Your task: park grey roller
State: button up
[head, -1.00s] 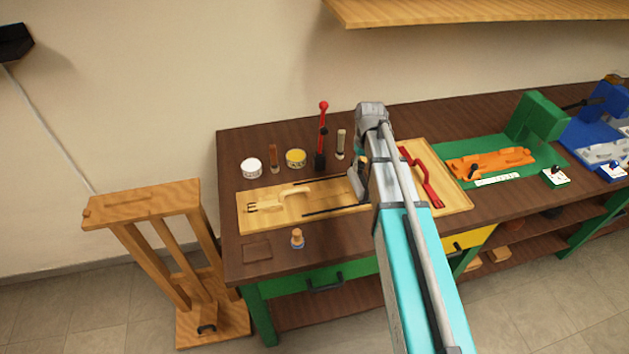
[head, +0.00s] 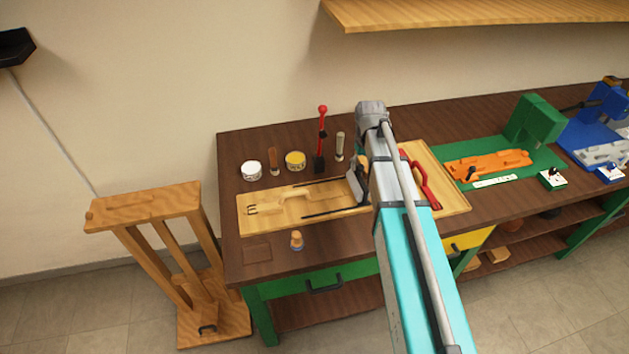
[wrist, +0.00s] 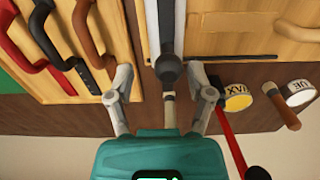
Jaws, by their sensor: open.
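In the head view my gripper (head: 357,186) is over the wooden tray (head: 445,190), mostly hidden behind my arm. An upright pale-handled tool (head: 340,145) stands behind the tray.
A white tin (head: 251,168), brown-handled tool (head: 274,160), yellow tin (head: 295,160) and tall red lever (head: 322,135) stand behind the tray. A red handle (head: 425,180) lies on its right part. A wooden stand (head: 150,205) is at left.

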jog(key=shift+r+p, duration=2.05)
jog(key=shift+r, duration=0.2)
jog(key=s+d+m, duration=0.1)
jog(key=s+d, duration=0.1)
jog(key=s, duration=0.7)
jog(key=s+d+f+m+b, duration=0.1)
jog(key=s+d+m, duration=0.1)
jog(key=s, duration=0.7)
jog(key=shift+d, duration=0.4)
jog(key=shift+s+f, duration=0.1)
dwell(0.5)
